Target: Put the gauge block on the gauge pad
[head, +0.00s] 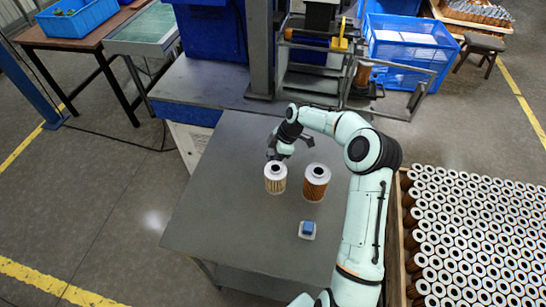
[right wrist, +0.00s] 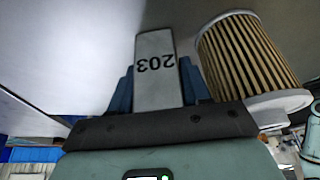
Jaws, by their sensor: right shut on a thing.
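In the right wrist view, my right gripper (right wrist: 155,95) is shut on a grey block marked 203 (right wrist: 155,62), with a blue finger on each side of it; this appears to be the gauge block. In the head view my right gripper (head: 279,150) is over the table, just behind the pale filter cartridge; the block cannot be made out there. A small white piece with a blue top (head: 307,229) lies on the table nearer the front; it may be the gauge pad, but it is too small to be sure. My left gripper is not in view.
A pale pleated cartridge (head: 275,179) and a brown one (head: 316,182) stand on the grey table (head: 225,215). The pale one also shows beside the block in the wrist view (right wrist: 250,60). A crate full of cartridges (head: 470,230) is at right. The table's left side is clear.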

